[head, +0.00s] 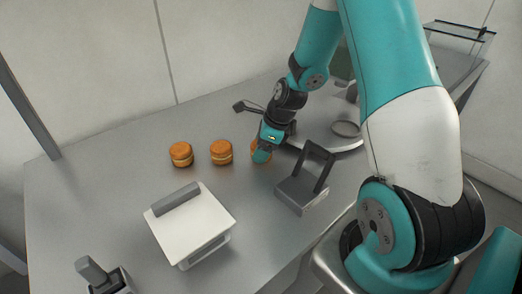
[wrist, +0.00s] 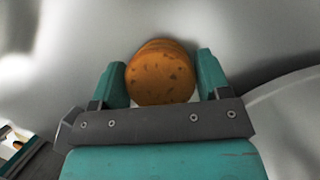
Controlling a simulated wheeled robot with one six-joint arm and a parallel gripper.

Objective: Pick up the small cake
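A small round orange-brown cake (wrist: 160,78) with dark specks lies between the two fingers of my gripper (wrist: 162,80) in the wrist view. The fingers are open, one on each side, very close to the cake. In the head view my gripper (head: 263,150) is low at the table, and it mostly hides this cake (head: 267,145).
A white box-like appliance with a grey handle (head: 195,225) stands at the front left. A grey holder with a dark upright frame (head: 302,191) is just right of my gripper. A round pale plate-like base (head: 345,130) lies behind it. The grey table (head: 110,160) is clear at left.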

